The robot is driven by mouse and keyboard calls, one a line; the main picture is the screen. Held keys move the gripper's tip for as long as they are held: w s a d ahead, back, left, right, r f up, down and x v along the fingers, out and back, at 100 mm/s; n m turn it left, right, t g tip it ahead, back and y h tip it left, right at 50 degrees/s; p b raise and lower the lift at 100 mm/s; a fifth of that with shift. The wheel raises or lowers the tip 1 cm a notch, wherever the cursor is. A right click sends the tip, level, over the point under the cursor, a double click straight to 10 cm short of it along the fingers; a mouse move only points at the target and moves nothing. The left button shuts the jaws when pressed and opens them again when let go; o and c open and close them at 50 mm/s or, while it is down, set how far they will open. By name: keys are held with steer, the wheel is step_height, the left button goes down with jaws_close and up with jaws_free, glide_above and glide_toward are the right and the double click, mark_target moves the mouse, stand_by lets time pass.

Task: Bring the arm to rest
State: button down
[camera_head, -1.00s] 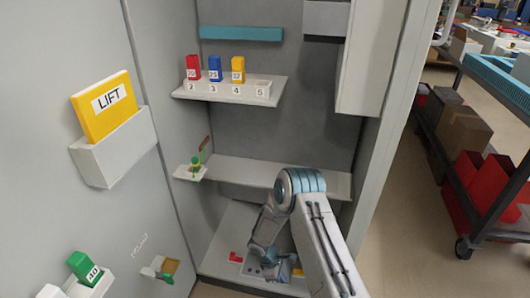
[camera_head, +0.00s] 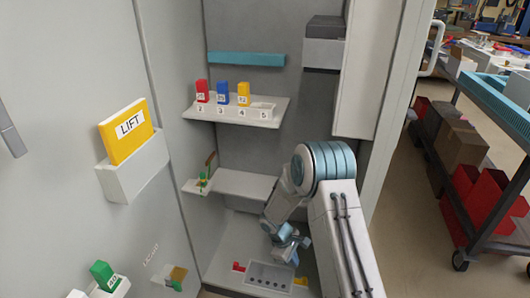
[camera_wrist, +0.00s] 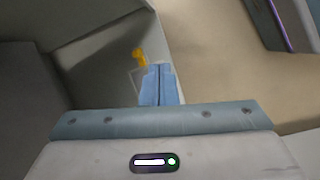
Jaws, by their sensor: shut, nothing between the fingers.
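My arm reaches into the grey cabinet from the lower right in the head view. My gripper (camera_head: 290,250) hangs low in front of the cabinet's bottom level, over the right part of a grey block with dark holes (camera_head: 268,276). In the wrist view my gripper's blue fingers (camera_wrist: 159,85) are together with nothing between them. A small yellow piece (camera_wrist: 139,58) lies beyond the fingertips in that view.
Red, blue and yellow socket boxes (camera_head: 222,92) stand on the upper shelf (camera_head: 230,115). A middle shelf (camera_head: 245,186) holds a small green item at its left. A yellow LIFT binder (camera_head: 127,132) sits in a wall pocket. A cart (camera_head: 490,180) stands outside right.

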steer(key=s+d+r+m+p, duration=0.2)
steer(key=r+p, duration=0.1)
steer(key=r, duration=0.8)
steer(key=s+d+r+m+t+y+p, duration=0.1)
steer(key=s+r+m+p, duration=0.15)
steer(key=r, duration=0.75)
steer(key=s+d+r+m+p, duration=0.15)
steer(key=r+p, duration=0.25)
steer(key=r, duration=0.7)
steer(key=s+r+m+t+y+p, duration=0.1)
steer(key=s+r+m+p, duration=0.2)
steer(key=s+r, duration=0.6)
steer(key=s+r+m+t+y+p, duration=0.1)
steer(key=s+r+p, duration=0.6)
steer(key=r, duration=0.7)
steer(key=shift+s+d+m+y+p, duration=0.4)
steer(key=shift+s+m+y, duration=0.2)
steer(key=shift+s+m, duration=0.45)
steer(key=shift+w, duration=0.25)
